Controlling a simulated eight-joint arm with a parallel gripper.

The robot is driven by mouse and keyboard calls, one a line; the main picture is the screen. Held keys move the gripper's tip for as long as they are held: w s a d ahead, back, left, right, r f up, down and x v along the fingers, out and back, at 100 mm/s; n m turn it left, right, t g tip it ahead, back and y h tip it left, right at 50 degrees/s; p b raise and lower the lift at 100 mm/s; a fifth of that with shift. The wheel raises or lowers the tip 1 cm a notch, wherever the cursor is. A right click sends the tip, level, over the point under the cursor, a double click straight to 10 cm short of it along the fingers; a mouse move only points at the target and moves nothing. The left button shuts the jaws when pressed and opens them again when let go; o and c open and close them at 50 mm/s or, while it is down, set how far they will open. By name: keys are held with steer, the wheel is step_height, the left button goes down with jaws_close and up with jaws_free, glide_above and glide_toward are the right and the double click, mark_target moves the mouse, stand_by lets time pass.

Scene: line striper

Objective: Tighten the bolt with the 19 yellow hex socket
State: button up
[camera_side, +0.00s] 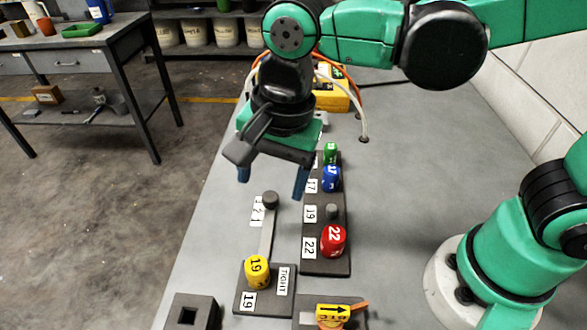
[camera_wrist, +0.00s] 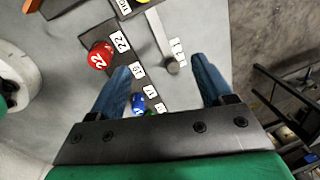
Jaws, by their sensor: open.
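The yellow 19 socket (camera_side: 257,272) stands upright on a dark plate (camera_side: 284,305) labelled TIGHT and 19. The bolt itself does not show; the socket may cover it. A grey bar (camera_side: 266,238) runs from the socket to a dark round knob (camera_side: 270,200) at its far end. My gripper (camera_side: 271,182) is open and empty, above the table on the knob side, with its blue fingers pointing down. In the wrist view the knob (camera_wrist: 172,67) appears between the open fingertips (camera_wrist: 163,75), but the fingers look clear of it in the side view.
A dark rack (camera_side: 325,267) right of the bar holds the red 22 (camera_side: 333,241), blue (camera_side: 331,178) and green (camera_side: 331,153) sockets; its 19 peg (camera_side: 332,211) is bare. A dark square-holed block (camera_side: 193,312) and a yellow arrow sign (camera_side: 333,312) stand at the front.

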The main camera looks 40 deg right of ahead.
mark_target(256, 265)
steer(key=s+a+m, duration=0.1)
steer(key=a+m+g, duration=0.1)
steer(key=a, duration=0.1)
steer(key=s+a+f+m+h, duration=0.1)
steer(key=a+m, duration=0.1)
steer(key=shift+s+a+g, duration=0.2)
steer(key=shift+s+g, duration=0.1)
steer(key=shift+s, duration=0.05)
steer(key=shift+f, duration=4.95)
